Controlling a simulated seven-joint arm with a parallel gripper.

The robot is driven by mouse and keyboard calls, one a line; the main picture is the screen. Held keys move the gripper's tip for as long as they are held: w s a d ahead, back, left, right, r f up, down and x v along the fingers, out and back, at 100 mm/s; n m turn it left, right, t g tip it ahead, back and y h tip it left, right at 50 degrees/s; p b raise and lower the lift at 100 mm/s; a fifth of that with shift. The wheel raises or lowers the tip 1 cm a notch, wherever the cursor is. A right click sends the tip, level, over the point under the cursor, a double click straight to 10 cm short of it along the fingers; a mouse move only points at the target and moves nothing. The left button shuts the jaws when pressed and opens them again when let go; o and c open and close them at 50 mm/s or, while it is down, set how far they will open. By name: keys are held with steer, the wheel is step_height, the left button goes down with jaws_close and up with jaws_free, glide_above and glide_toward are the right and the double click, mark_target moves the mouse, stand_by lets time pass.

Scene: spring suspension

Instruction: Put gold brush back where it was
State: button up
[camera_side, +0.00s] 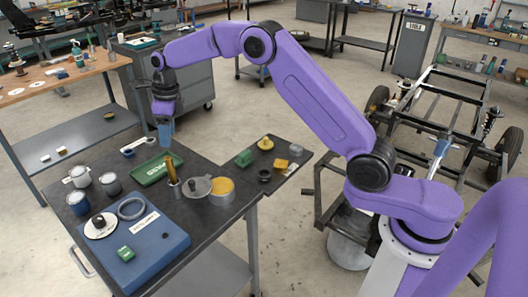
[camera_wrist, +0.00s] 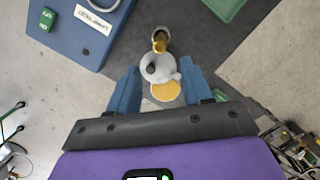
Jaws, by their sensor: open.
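The gold brush (camera_side: 172,168) stands about upright on the dark table, beside a grey lid with a dark knob (camera_side: 197,186). In the wrist view the gold brush (camera_wrist: 159,42) is seen from above, beyond the fingertips. My gripper (camera_side: 165,133) is open and empty, above the table and higher than the brush. Its blue fingers (camera_wrist: 160,82) show apart on either side of the lid and tin.
A blue box (camera_side: 150,247) with a label carries a ring, a white disc and a green block. Several small jars (camera_side: 79,176) stand at the left. A green tray (camera_side: 156,168) lies behind the brush. A side shelf (camera_side: 290,153) at right holds small green and yellow parts.

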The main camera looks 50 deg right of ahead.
steer(key=s+a+r+n, duration=0.2)
steer(key=s+r+n, duration=0.1)
steer(key=s+n, duration=0.75)
steer(key=s+a+r+n, duration=0.1)
steer(key=s+r+n, duration=0.2)
steer(key=s+n, duration=0.7)
steer(key=s+d+f+n, duration=0.1)
steer(key=s+d+n, duration=0.3)
steer(key=s+n, duration=0.2)
steer(key=s+d+f+n, duration=0.1)
steer(key=s+d+n, duration=0.3)
steer(key=s, duration=0.7)
steer(key=s+d+f+n+g, duration=0.1)
steer(key=s+d+n, duration=0.3)
steer(key=s+n, duration=0.5)
steer(key=shift+d+h, duration=0.3)
steer(key=shift+h, duration=0.1)
